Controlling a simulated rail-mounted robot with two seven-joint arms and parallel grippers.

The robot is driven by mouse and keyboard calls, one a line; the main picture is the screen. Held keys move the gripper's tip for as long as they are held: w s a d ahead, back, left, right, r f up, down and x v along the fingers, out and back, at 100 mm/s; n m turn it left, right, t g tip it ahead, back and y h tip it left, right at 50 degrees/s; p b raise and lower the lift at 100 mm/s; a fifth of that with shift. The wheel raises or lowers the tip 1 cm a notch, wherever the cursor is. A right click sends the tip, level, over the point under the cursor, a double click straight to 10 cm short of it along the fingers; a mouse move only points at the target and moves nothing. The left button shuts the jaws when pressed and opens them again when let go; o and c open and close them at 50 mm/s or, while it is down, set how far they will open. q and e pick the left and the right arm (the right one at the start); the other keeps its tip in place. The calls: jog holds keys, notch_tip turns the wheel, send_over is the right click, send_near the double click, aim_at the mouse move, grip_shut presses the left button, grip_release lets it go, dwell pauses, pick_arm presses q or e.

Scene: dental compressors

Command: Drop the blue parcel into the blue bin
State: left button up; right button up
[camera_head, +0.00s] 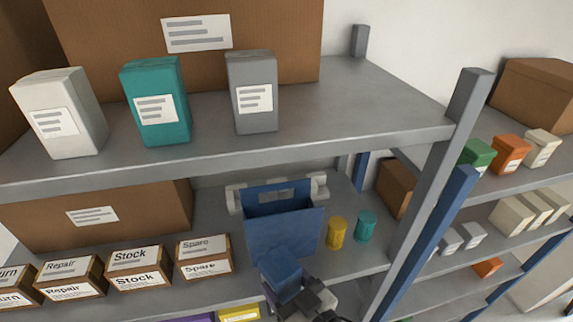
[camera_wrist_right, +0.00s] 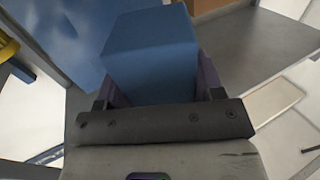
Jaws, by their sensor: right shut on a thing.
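The blue parcel (camera_head: 281,275) is a small blue box. My right gripper (camera_head: 303,297) is shut on it and holds it in front of the blue bin's lower front. The parcel also fills the middle of the right wrist view (camera_wrist_right: 150,55), between the fingers of my right gripper (camera_wrist_right: 155,90). The blue bin (camera_head: 284,238) stands on the middle shelf, with its opening facing up and a slot in its back wall. The parcel is outside the bin; whether it touches the bin's front I cannot tell. My left gripper is not in view.
A yellow can (camera_head: 336,232) and a teal can (camera_head: 365,226) stand right of the bin. Labelled boxes (camera_head: 204,257) line the shelf to its left. A grey post (camera_head: 437,165) rises at the right.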

jog(key=w+d+r+m+t+h, duration=0.1)
jog(key=d+r+m+t+h, duration=0.2)
jog(key=d, duration=0.5)
jog(key=w+d+r+m+t+h, duration=0.1)
jog(key=w+d+r+m+h, duration=0.15)
jog(key=d+h, duration=0.35)
jog(key=s+d+f+m+h, duration=0.2)
jog(key=d+f, duration=0.2)
jog(key=d, duration=0.2)
jog(key=shift+d+f, duration=0.15)
jog(key=shift+f, duration=0.2)
